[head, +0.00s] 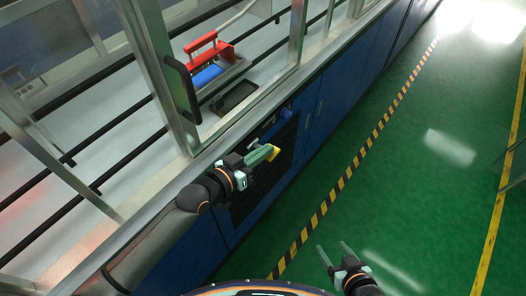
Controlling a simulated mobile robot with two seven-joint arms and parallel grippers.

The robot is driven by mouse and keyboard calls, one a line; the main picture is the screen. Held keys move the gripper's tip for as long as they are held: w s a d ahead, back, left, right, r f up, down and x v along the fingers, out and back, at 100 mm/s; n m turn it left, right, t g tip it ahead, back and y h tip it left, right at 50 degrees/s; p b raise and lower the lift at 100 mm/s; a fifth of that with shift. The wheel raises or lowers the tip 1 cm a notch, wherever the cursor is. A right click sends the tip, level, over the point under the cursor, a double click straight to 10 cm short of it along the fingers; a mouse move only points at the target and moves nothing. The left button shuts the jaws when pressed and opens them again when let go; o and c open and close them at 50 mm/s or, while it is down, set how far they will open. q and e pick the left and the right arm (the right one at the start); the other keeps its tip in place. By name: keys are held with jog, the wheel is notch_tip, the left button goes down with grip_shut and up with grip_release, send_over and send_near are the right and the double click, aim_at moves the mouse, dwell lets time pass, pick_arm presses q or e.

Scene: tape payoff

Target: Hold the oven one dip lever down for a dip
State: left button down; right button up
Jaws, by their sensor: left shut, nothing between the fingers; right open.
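My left gripper (262,156) is shut and empty, low in front of the blue cabinet face. A blue knob-like part (287,113) sits on the cabinet face just beyond. My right gripper (335,252) is open and empty over the green floor, well away from the cabinet.
Behind the metal frame, a red-handled device (207,49), a blue block (207,76) and a dark tray (235,97) sit on the pale deck. A black door handle (182,89) juts from the frame. The green floor (410,150) at right is clear past the striped line.

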pick_arm(q)
jog(key=shift+s+d+f+m+p, duration=0.25)
jog(key=shift+f+m+p, duration=0.2)
jog(key=shift+f+m, duration=0.15)
dwell(0.6)
jog(key=shift+s+d+f+m+t+y+p, duration=0.15)
jog(key=shift+f+m+t+y+p, duration=0.25)
jog(key=shift+m, duration=0.3)
jog(key=shift+f+m+y, duration=0.4)
jog(key=shift+f+m, duration=0.6)
jog(key=shift+f, duration=0.4)
dwell(1.3)
